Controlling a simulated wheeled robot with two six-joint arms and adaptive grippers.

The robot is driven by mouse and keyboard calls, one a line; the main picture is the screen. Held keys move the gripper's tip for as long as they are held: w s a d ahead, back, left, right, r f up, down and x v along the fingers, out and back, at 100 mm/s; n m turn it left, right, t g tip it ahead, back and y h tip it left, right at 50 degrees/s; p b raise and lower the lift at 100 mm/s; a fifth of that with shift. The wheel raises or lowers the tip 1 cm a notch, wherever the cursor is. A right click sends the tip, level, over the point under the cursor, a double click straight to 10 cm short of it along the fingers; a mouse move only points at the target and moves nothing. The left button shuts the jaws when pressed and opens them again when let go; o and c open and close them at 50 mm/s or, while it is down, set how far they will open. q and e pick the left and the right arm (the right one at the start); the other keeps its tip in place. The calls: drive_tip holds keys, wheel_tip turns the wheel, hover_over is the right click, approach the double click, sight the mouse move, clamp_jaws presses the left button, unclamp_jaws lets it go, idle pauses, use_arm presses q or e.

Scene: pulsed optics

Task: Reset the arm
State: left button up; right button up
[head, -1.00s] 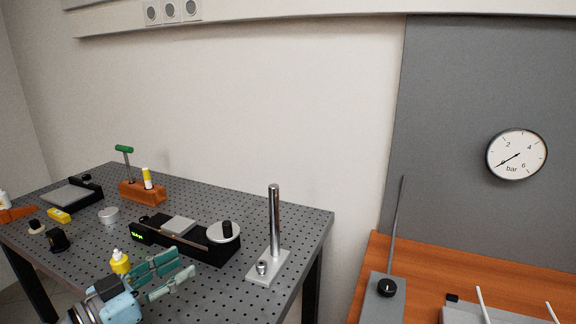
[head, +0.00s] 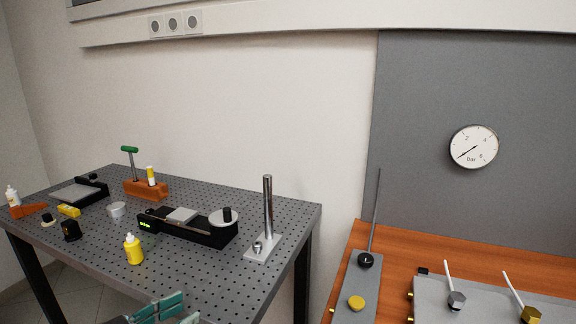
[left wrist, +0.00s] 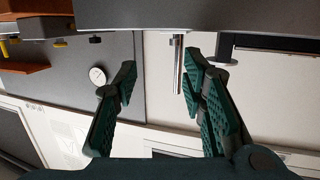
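My left gripper (head: 165,309) shows at the bottom of the head view, low in front of the perforated table (head: 205,285). In the left wrist view its two green-padded fingers (left wrist: 160,100) stand wide apart with nothing between them. That view appears upside down, with the dark underside or edge of a table (left wrist: 200,14) across its top. The steel post (left wrist: 178,65) shows behind the fingers and is not touched. My right gripper is in neither view.
The perforated table carries a yellow bottle (head: 133,250), a black stage with a green display (head: 190,226), a steel post on a base (head: 267,215) and an orange holder (head: 146,190). A wooden bench (head: 400,262) stands right, below a gauge (head: 474,147).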

use_arm(q)
drive_tip(key=s+d+f+n+g+y, duration=0.1)
drive_tip(key=s+f+g+y, duration=0.1)
drive_tip(key=s+f, duration=0.5)
drive_tip(key=s+d+f+n+g+y, duration=0.1)
drive_tip(key=s+f+g+y, duration=0.2)
drive_tip(key=f, duration=0.7)
drive_tip(key=s+a+f+n+g+y, duration=0.2)
drive_tip(key=s+a+f+y, duration=0.1)
drive_tip(key=s, duration=0.5)
drive_tip(key=s+a+f+n+g+y, duration=0.2)
drive_tip(key=s+f, duration=0.2)
drive_tip(key=s, duration=0.3)
wheel_tip(320, 180, down, 14)
drive_tip(key=s+a+n+g+p, duration=0.1)
drive_tip(key=s+a+p, duration=0.2)
drive_tip(key=p, duration=0.2)
drive_tip(key=s+f+p, duration=0.2)
drive_tip(key=s+f, duration=0.2)
drive_tip(key=s, duration=0.3)
drive_tip(key=s+f+g+p, duration=0.1)
drive_tip(key=s+f+p, duration=0.1)
drive_tip(key=s+f, duration=0.3)
drive_tip(key=shift+s+y, duration=0.3)
drive_tip(key=shift+s, duration=0.7)
drive_tip(key=shift+a, duration=0.1)
